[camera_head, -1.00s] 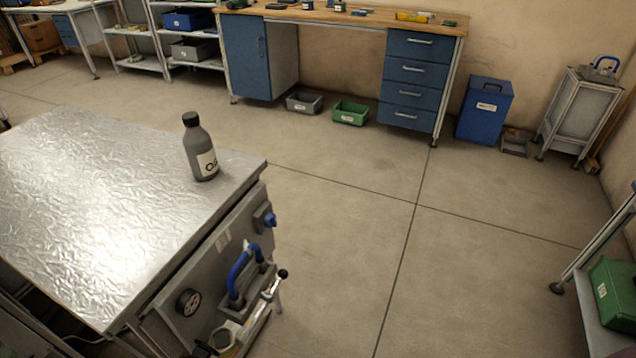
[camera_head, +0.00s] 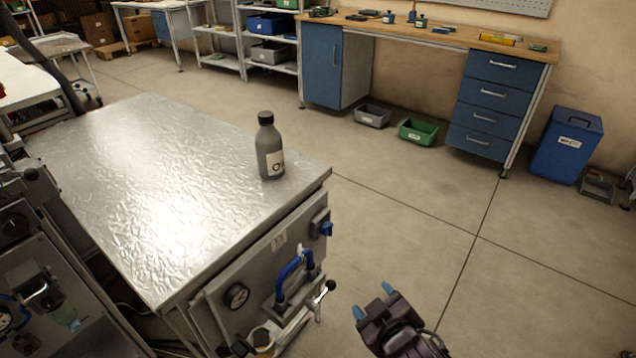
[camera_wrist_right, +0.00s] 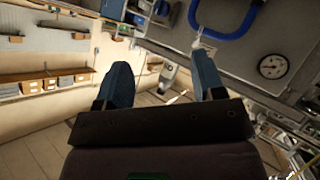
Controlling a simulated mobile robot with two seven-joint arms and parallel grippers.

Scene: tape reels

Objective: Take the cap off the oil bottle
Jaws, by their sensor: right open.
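The oil bottle (camera_head: 270,152) is grey with a white label and stands upright on the metal-topped cabinet (camera_head: 200,150), near its right edge. Its black cap (camera_head: 265,118) sits on the neck. My right gripper (camera_head: 374,302) is at the bottom of the head view, low and to the right of the cabinet, well apart from the bottle. Its two blue fingers are spread with nothing between them, as the right wrist view (camera_wrist_right: 163,85) also shows. My left gripper is not in view.
The cabinet's front has a blue hose handle (camera_head: 291,272), a gauge (camera_head: 237,296) and a black-knobbed lever (camera_head: 330,286), close to my right gripper. Open floor lies to the right. A workbench (camera_head: 430,40) with blue drawers stands at the back.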

